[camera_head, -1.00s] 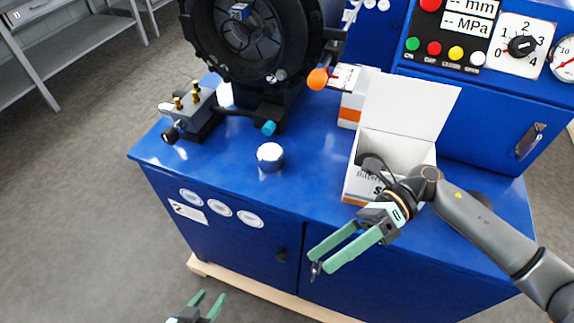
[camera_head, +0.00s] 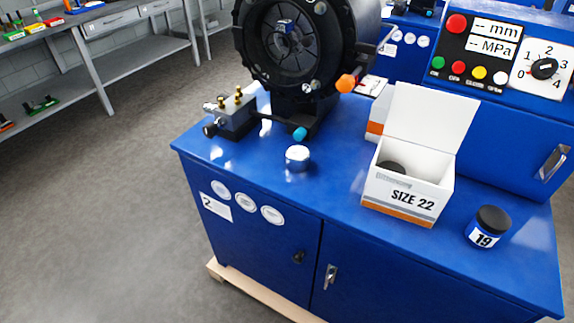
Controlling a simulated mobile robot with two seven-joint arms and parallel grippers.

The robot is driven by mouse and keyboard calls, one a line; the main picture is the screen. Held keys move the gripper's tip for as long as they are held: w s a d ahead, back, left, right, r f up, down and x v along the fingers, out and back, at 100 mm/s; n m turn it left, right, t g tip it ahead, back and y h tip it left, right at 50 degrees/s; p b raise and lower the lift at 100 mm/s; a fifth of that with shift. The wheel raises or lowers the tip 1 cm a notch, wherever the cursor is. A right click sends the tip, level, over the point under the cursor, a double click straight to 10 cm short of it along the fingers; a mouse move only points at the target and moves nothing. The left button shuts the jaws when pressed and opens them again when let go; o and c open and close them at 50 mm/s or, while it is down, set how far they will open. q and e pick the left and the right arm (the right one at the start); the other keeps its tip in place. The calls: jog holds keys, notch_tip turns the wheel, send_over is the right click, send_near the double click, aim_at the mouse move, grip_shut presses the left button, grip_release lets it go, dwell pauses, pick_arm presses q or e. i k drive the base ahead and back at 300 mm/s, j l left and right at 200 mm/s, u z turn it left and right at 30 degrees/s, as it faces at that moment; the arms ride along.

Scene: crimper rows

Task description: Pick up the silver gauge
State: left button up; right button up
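A short silver cylinder with a pale top (camera_head: 297,158), which looks like the silver gauge, stands upright on the blue bench top (camera_head: 330,180) near its front edge. It is left of the open white box. Nothing touches it. Neither of my grippers shows in the head view, so their state is hidden.
The open white "SIZE 22" box (camera_head: 408,190) holds a dark round item. A black-lidded jar marked 19 (camera_head: 487,227) stands at the right. Behind the cylinder are the crimper head (camera_head: 295,45) and a brass-fitted block (camera_head: 232,114). Grey shelving (camera_head: 110,50) stands at the far left.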

aim_at(298, 157)
jog(key=i+j+z, duration=0.25)
jog(key=j, duration=0.4)
jog(key=j+z, duration=0.25)
jog(key=j, duration=0.4)
